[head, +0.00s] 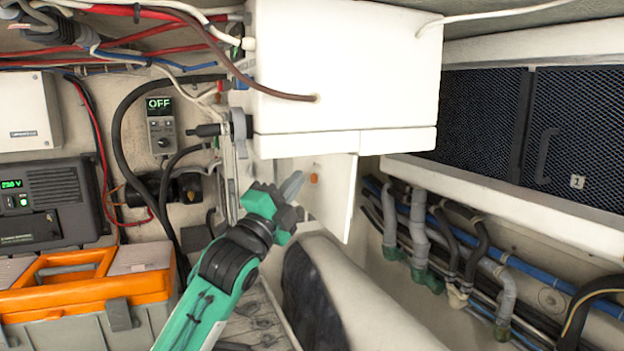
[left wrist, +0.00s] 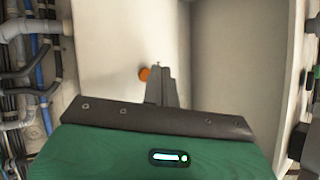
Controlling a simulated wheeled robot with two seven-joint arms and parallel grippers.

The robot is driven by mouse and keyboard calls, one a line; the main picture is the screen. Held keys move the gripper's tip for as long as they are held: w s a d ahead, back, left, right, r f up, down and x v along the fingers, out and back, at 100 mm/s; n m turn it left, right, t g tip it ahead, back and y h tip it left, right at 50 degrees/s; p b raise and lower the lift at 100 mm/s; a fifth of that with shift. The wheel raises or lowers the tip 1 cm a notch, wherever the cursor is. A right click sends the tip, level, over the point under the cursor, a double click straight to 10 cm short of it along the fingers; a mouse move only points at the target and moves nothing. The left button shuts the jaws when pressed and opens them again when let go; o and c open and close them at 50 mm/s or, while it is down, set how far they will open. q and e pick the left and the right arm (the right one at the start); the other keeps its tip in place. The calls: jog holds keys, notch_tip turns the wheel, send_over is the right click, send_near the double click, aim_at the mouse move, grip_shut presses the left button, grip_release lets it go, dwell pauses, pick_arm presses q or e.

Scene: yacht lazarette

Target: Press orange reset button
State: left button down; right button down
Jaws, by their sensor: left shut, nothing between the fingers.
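The orange reset button (head: 314,178) is a small round knob on a white panel (head: 330,205) below the white box. In the left wrist view the orange button (left wrist: 144,74) shows just left of my fingertips. My left gripper (head: 297,180) is shut and empty, its tips close to the button on its left in the head view. In the left wrist view my left gripper (left wrist: 161,68) points at the panel beside the button. I cannot tell whether the tips touch the panel. My right gripper is not in view.
A large white box (head: 345,70) hangs directly above the gripper, with cables around it. A display reading OFF (head: 159,104) is on the left wall. An orange and grey toolbox (head: 85,285) stands lower left. Hoses and pipes (head: 440,230) run along the right wall.

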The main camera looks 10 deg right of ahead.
pick_arm(q)
jog(key=shift+w+d, duration=0.1)
jog(key=shift+d, duration=0.25)
jog(key=shift+w+d+f, duration=0.1)
jog(key=shift+w+d, duration=0.05)
jog(key=shift+d, duration=0.3)
dwell(0.7)
jog(key=shift+a, duration=0.1)
jog(key=shift+s+a, duration=0.3)
jog(key=shift+a, duration=0.5)
jog(key=shift+s+a+r+p, duration=0.15)
jog(key=shift+s+a, duration=0.1)
jog(key=shift+a, duration=0.55)
jog(key=shift+s+a+r+p, duration=0.1)
jog(key=shift+s+a, duration=0.15)
jog(key=shift+a, duration=0.5)
jog(key=shift+s+a+r+p, duration=0.15)
jog(key=shift+s+a, duration=0.1)
jog(key=shift+a, duration=0.55)
jog(key=shift+f, duration=0.1)
